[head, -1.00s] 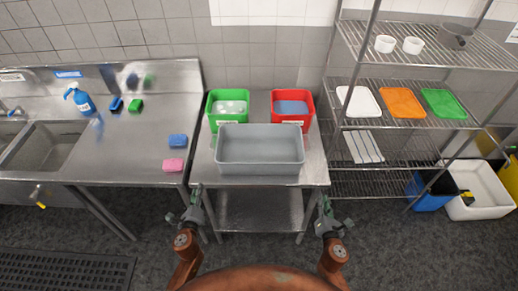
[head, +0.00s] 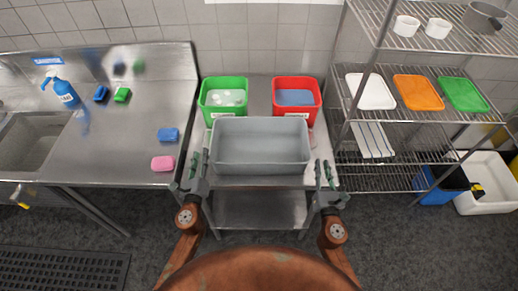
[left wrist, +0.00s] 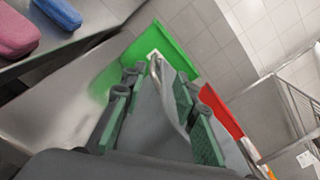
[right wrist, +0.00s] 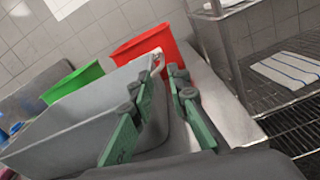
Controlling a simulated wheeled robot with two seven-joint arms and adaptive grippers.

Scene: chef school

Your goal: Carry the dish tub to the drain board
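The dish tub (head: 260,167) is a grey rectangular bin standing upright on a small steel table (head: 262,181). My left gripper (head: 197,164) is at its left end; in the left wrist view the open fingers (left wrist: 158,88) stand on either side of the grey end wall (left wrist: 152,115). My right gripper (head: 324,172) is at its right end; in the right wrist view the open fingers (right wrist: 158,85) are spread around the right wall, with gaps showing. Contact cannot be told. The steel drain board (head: 125,135) lies left of the table, next to the sink (head: 35,140).
A green bin (head: 224,113) and a red bin (head: 297,114) stand just behind the tub. A blue sponge (head: 168,134), a pink sponge (head: 163,163) and a blue spray bottle (head: 66,93) are on the drain board. A wire rack (head: 395,118) stands right.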

